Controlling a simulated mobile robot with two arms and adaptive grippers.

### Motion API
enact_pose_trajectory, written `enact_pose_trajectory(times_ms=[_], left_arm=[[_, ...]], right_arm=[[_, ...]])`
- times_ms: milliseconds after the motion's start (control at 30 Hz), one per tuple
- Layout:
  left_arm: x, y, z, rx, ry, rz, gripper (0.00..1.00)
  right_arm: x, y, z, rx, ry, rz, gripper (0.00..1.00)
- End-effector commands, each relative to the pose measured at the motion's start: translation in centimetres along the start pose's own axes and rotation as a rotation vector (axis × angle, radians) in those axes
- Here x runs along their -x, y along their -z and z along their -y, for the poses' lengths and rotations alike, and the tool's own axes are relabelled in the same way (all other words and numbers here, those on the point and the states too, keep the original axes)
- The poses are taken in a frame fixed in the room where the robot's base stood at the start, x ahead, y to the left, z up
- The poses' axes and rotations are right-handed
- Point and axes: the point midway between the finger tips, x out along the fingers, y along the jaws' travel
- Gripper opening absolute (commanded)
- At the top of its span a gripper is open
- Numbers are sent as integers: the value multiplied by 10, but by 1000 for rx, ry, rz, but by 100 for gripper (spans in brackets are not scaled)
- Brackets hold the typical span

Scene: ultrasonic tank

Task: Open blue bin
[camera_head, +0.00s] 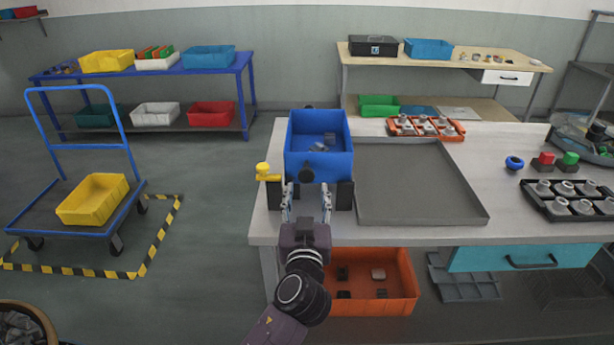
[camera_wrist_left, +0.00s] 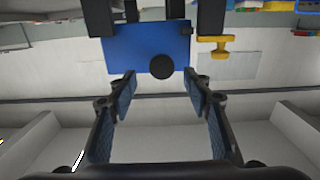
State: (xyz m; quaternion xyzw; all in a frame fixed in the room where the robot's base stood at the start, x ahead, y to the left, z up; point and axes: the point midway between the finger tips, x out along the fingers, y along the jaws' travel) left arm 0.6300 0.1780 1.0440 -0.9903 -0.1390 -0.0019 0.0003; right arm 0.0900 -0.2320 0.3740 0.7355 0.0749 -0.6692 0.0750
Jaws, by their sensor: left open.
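The blue bin (camera_head: 334,168) stands on black supports at the left end of the workbench, with a few dark parts inside. A round black knob (camera_head: 306,174) is on its front face. A yellow handle (camera_head: 265,172) stands just left of the bin. My left gripper (camera_head: 307,192) is open and empty in front of the bin, below the knob in the head view. In the left wrist view, the open fingers (camera_wrist_left: 160,84) point towards the bin's blue face (camera_wrist_left: 130,48), with the knob (camera_wrist_left: 161,72) between the fingertips. My right gripper is not in view.
An empty grey tray (camera_head: 420,205) lies right of the bin. An orange rack (camera_head: 426,137) and a black tray of metal parts (camera_head: 533,202) are farther right. An orange bin (camera_head: 395,308) sits below the bench. Floor left of the bench is clear towards the trolley (camera_head: 45,200).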

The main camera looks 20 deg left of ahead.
Motion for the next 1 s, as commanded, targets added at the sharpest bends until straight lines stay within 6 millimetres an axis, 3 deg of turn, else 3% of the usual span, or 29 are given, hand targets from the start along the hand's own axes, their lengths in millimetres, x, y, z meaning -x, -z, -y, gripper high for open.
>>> enact_pose_trajectory(times_ms=[200,433,833,1000], left_arm=[[-35,3,1,-5,2,0,46],[-61,1,1,-3,1,2,46],[-69,-1,1,-1,1,3,46],[-68,-1,1,-2,1,3,27]], right_arm=[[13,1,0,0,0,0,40],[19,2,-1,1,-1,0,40],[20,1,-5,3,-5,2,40],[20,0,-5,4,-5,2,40]])
